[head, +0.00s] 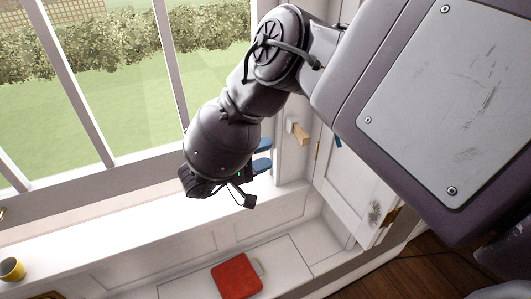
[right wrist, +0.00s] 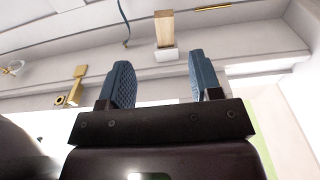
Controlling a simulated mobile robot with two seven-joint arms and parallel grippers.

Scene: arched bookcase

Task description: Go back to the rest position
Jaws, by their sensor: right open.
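My right gripper (head: 263,154) is at the end of my dark arm, in the middle of the head view, in front of the white window frame. Its two blue fingers point right and are spread apart with nothing between them. The right wrist view also shows both ridged blue fingers apart and the gap between them (right wrist: 163,82) empty. My left gripper is in neither view.
A red flat object (head: 237,276) lies on the white bench below.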

